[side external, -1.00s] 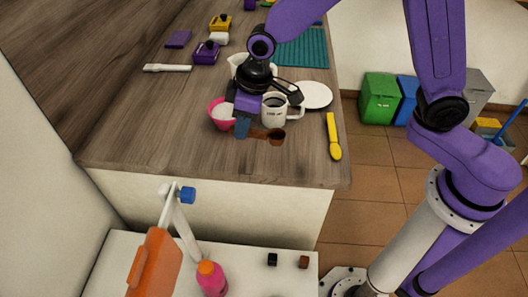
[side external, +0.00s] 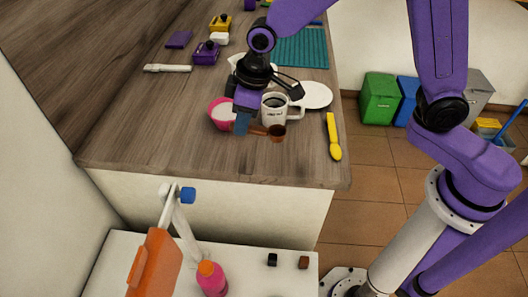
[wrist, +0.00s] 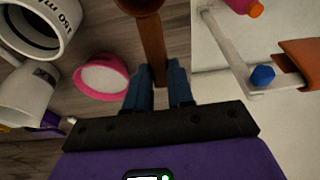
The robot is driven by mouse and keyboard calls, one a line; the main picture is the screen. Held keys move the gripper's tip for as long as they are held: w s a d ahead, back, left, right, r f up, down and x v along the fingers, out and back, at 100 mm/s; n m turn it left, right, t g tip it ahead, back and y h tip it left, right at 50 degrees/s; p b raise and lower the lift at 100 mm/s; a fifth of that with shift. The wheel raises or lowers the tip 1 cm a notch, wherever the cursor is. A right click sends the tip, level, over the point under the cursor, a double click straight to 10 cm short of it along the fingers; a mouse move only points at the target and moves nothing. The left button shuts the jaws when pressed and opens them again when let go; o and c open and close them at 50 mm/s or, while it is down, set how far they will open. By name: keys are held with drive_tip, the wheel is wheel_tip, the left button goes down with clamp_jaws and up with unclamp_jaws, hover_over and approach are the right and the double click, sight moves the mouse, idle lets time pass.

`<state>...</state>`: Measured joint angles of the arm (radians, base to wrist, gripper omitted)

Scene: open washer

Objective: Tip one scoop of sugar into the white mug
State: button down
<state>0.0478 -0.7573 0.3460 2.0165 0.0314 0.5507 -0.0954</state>
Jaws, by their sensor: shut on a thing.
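My gripper (wrist: 160,88) is shut on the handle of a brown scoop (side external: 277,132). In the wrist view the handle (wrist: 152,40) runs up from between the blue fingertips, and the bowl is cut off by the top edge. No white sugar shows in the scoop bowl. The scoop is in front of the white mug (side external: 272,113), close to the counter. The pink bowl of white sugar (side external: 212,120) is just left of my gripper, and also in the wrist view (wrist: 122,88).
A white jug (side external: 235,60) is partly hidden behind my gripper. The counter's front left is clear. A lower white surface holds a pink bottle (side external: 211,281).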

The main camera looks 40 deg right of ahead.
drive_tip(key=w+a+r+n+y, duration=0.1)
drive_tip(key=w+r+n+y, duration=0.4)
drive_tip(key=w, duration=0.8)
drive_tip(key=shift+w+r+n+g+y, duration=0.2)
drive_tip(key=shift+r+n+g+y, duration=0.15)
drive_tip(key=shift+r+n, duration=0.85)
drive_tip(key=d+f+y, duration=0.3)
drive_tip(key=f+y, duration=0.1)
drive_tip(key=f, duration=0.4)
drive_tip(key=shift+s+d+t+y, duration=0.2)
drive_tip(key=shift+s+t+y, duration=0.15)
drive_tip(key=shift+t, duration=0.1)
drive_tip(key=shift+f, duration=0.25)
drive_tip(key=shift+r, duration=0.15)
idle(1.0)
